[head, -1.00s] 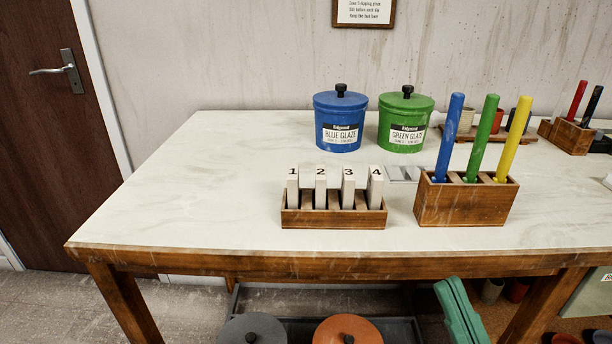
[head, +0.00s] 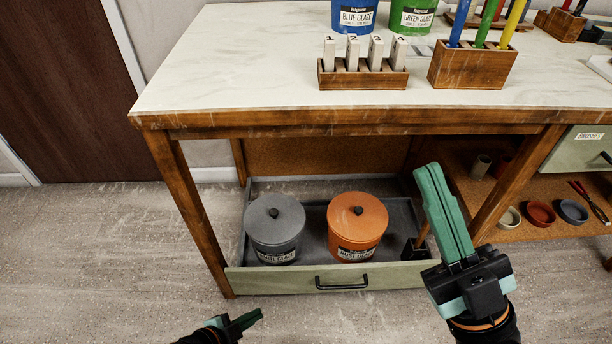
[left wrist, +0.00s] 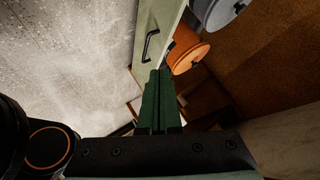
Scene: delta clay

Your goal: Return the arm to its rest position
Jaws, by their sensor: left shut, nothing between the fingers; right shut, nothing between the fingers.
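My left gripper (head: 256,316) shows low in the head view, in front of the open drawer and left of its handle, with shut green fingers and nothing between them. In the left wrist view its fingers (left wrist: 158,80) are closed together, with the drawer handle (left wrist: 150,45) beyond. My right gripper (head: 432,176) is at the right in the head view, its green fingers shut, empty and pointing up, in front of the table's underside. Most of both arms is out of view.
The open drawer (head: 300,280) holds a grey lidded pot (head: 275,228) and an orange lidded pot (head: 357,226). The table (head: 240,60) bears a wooden rack (head: 360,78) of numbered tiles. Its right front leg (head: 515,185) stands near my right gripper. Floor at left is clear.

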